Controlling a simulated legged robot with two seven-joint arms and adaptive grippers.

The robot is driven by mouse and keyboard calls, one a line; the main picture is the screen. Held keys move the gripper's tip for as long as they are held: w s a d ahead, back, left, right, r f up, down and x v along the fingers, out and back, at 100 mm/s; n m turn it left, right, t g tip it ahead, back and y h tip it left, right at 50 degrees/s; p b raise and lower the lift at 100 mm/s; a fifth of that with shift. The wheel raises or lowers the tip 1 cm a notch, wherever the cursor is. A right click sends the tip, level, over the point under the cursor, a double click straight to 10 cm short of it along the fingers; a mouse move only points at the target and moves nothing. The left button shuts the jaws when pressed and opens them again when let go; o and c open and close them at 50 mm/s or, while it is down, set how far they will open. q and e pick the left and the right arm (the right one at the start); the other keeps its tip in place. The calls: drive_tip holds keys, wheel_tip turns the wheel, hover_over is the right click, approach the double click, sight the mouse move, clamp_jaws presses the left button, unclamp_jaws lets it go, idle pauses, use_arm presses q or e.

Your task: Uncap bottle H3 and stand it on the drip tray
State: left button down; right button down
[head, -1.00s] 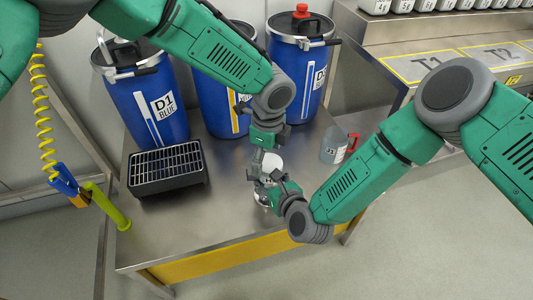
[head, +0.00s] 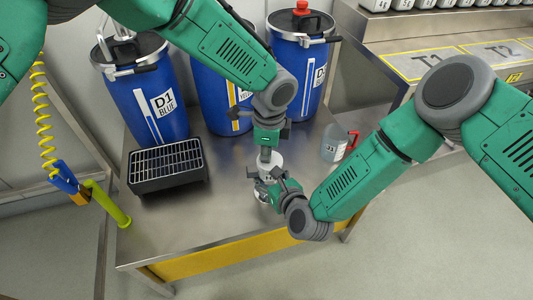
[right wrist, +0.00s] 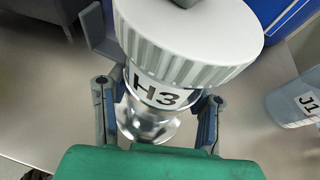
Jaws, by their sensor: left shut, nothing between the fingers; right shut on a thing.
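Bottle H3 has a wide white ribbed cap (right wrist: 190,40) on it and an H3 label (right wrist: 157,93) below. My right gripper (right wrist: 155,100) is shut around the bottle, which stands upright in its grasp over the table's front part. In the head view the bottle's white cap (head: 270,161) shows above my right gripper (head: 268,185), which hides most of the body. My left gripper (head: 265,152) points down, shut and empty, just over the cap; I cannot tell whether it touches. The drip tray (head: 166,184), black with a metal grate, is at the table's left.
Blue drums (head: 145,105) stand along the table's back. A grey jug (head: 333,145) with a red handle stands right of the bottle; it also shows in the wrist view (right wrist: 297,102). A yellow-green hose tool (head: 108,205) hangs at the left edge. The table between tray and bottle is clear.

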idle(0.8)
use_arm(q)
drive_tip(key=c, duration=1.7)
unclamp_jaws()
